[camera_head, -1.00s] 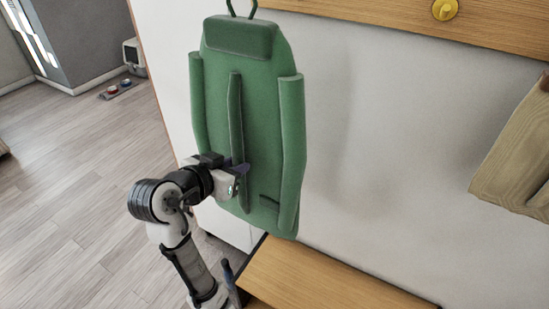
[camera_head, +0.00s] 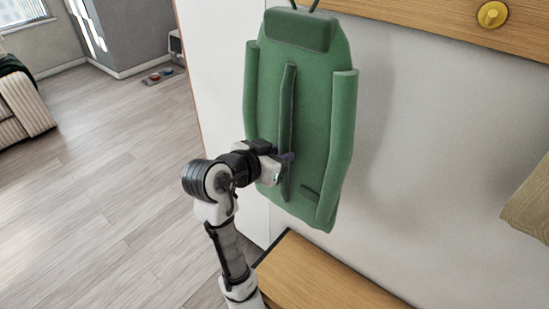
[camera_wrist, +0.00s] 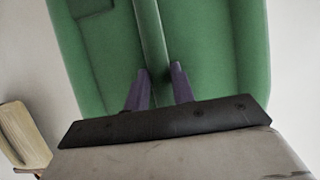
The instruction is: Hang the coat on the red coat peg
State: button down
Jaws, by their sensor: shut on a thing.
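The green coat (camera_head: 312,130) hangs upright in the air before the white wall, with a dark loop at its top cut off by the upper picture edge. My gripper (camera_head: 285,157) is shut on the raised strip down the coat's front, at about mid-height. In the wrist view the two purple fingertips (camera_wrist: 158,88) sit on either side of this strip, and the green coat (camera_wrist: 205,50) fills most of the picture. A yellow peg (camera_head: 492,14) is on the wooden board at upper right. No red peg shows in these views.
The wooden board (camera_head: 420,22) runs along the wall behind the coat's top. A wooden bench (camera_head: 320,280) stands below the coat. A light wooden object (camera_head: 530,205) is at the right edge. Open floor (camera_head: 100,190) lies to the left.

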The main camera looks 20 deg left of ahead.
aim_at(294, 143)
jog(key=shift+w+d+f+b, duration=0.15)
jog(key=shift+w+d, duration=0.2)
jog(key=shift+w, duration=0.5)
jog(key=shift+w+d+b, duration=0.2)
jog(key=shift+w+d, duration=0.15)
jog(key=shift+w, duration=0.5)
jog(key=shift+w+d+f+b, duration=0.15)
jog(key=shift+w+d, duration=0.2)
jog(key=shift+w, duration=0.5)
jog(key=shift+x, duration=0.85)
jog(key=c, duration=1.1)
grip_release()
jog(key=shift+f, duration=0.1)
